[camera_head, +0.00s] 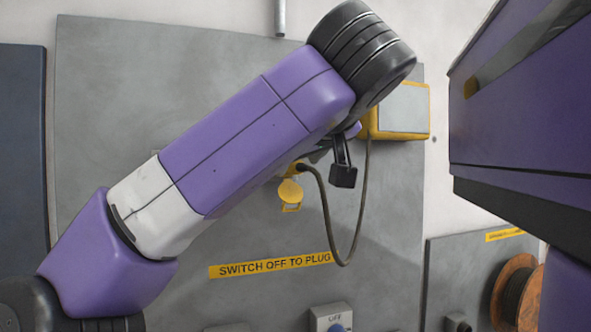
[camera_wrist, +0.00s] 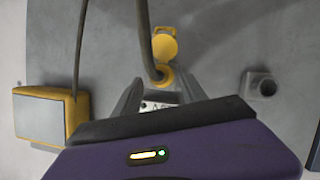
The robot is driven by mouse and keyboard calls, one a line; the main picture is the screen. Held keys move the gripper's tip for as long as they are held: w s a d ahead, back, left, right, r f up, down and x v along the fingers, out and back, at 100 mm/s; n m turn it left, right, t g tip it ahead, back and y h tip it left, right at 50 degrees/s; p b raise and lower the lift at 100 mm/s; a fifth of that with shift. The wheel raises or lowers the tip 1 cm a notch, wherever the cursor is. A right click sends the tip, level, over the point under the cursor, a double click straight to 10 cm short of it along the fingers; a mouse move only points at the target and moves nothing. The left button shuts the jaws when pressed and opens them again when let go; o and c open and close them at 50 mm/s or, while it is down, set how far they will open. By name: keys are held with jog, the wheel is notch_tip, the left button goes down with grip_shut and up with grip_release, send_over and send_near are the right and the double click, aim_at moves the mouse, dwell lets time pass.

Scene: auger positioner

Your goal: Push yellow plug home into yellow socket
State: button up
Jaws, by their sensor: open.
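The yellow plug (camera_wrist: 166,78) is in the middle of the wrist view, with a dark cable running into it. Part of it shows below my arm in the head view (camera_head: 297,169). The yellow socket's round lid (camera_wrist: 165,46) hangs open beside the plug and also shows in the head view (camera_head: 290,191). The socket body is largely hidden, and I cannot tell how deep the plug sits. My gripper (camera_wrist: 160,86) is open, its dark fingers either side of the plug's near end. Contact is not clear. In the head view my forearm hides most of the gripper.
A yellow-edged box (camera_head: 402,112) on the grey panel (camera_head: 110,110) has the looping cable (camera_head: 352,245) beside it. A grey square fitting (camera_wrist: 260,85) stands out at right in the wrist view. A "SWITCH OFF TO PLUG" label (camera_head: 272,265) and a switch box (camera_head: 331,318) are lower down.

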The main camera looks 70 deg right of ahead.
jog(key=b+v, duration=0.1)
jog(key=v, duration=0.3)
jog(key=shift+s+a+r, duration=0.15)
jog(key=shift+a, duration=0.1)
dwell(0.4)
